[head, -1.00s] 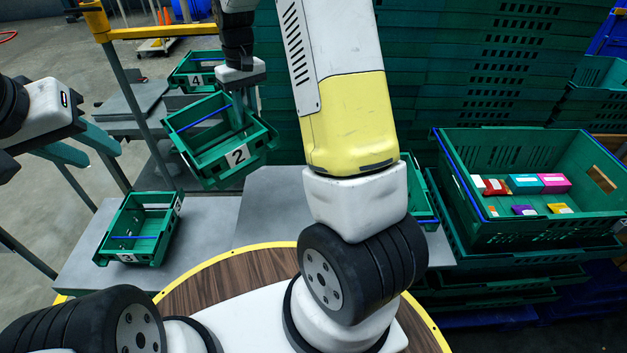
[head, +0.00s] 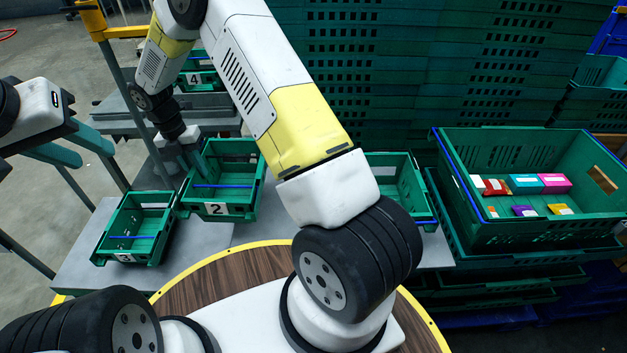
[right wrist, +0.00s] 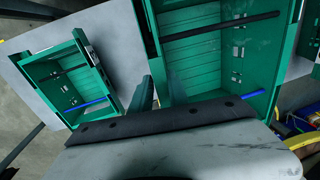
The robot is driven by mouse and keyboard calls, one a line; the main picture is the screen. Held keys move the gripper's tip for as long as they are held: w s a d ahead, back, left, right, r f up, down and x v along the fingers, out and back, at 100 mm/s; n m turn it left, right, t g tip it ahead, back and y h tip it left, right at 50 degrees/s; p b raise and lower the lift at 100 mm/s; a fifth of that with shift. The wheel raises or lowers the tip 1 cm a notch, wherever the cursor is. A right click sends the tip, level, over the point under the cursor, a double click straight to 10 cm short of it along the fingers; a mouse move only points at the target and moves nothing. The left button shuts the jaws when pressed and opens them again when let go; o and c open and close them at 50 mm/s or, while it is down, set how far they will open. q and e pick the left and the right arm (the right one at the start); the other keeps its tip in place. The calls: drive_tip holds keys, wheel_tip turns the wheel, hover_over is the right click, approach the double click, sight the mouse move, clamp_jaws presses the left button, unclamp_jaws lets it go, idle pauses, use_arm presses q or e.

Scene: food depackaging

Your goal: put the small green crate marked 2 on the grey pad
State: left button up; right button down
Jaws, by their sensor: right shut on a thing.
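The small green crate marked 2 (head: 218,209) is upright and level in the head view, over the grey table area left of my right forearm. My right gripper (head: 190,150) is shut on its left side wall. In the right wrist view the crate (right wrist: 215,60) fills the right of the picture beside the fingers (right wrist: 147,95). The grey pad (head: 268,218) shows as a slightly darker patch to the right of the crate, partly hidden by my arm. I cannot tell whether the crate touches the surface. My left gripper (head: 75,145) is open and empty at the far left.
Another small green crate (head: 137,228) stands close on the left, also in the right wrist view (right wrist: 68,75). A further one (head: 400,185) is right of my arm. Crate 4 (head: 200,80) stands behind. A large green crate (head: 530,230) with several small boxes is at right.

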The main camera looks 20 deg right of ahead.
drive_tip(key=shift+a+f, duration=0.1)
drive_tip(key=shift+a, duration=0.05)
drive_tip(key=shift+s+d+n, duration=0.1)
drive_tip(key=shift+d+n, duration=0.1)
drive_tip(key=shift+n, duration=0.1)
drive_tip(key=s+d, duration=0.2)
drive_tip(key=d, duration=0.2)
drive_tip(key=s+d+f, duration=0.1)
drive_tip(key=s+d, duration=0.1)
drive_tip(key=d, duration=0.2)
drive_tip(key=s+d, duration=0.3)
drive_tip(key=d, duration=0.1)
drive_tip(key=shift+d+f, duration=0.2)
drive_tip(key=shift+s+d+f, duration=0.4)
drive_tip(key=shift+d+f, duration=0.05)
drive_tip(key=shift+d, duration=0.2)
drive_tip(key=shift+w+f, duration=0.1)
drive_tip(key=shift+f, duration=1.35)
drive_tip(key=c, duration=1.3)
unclamp_jaws()
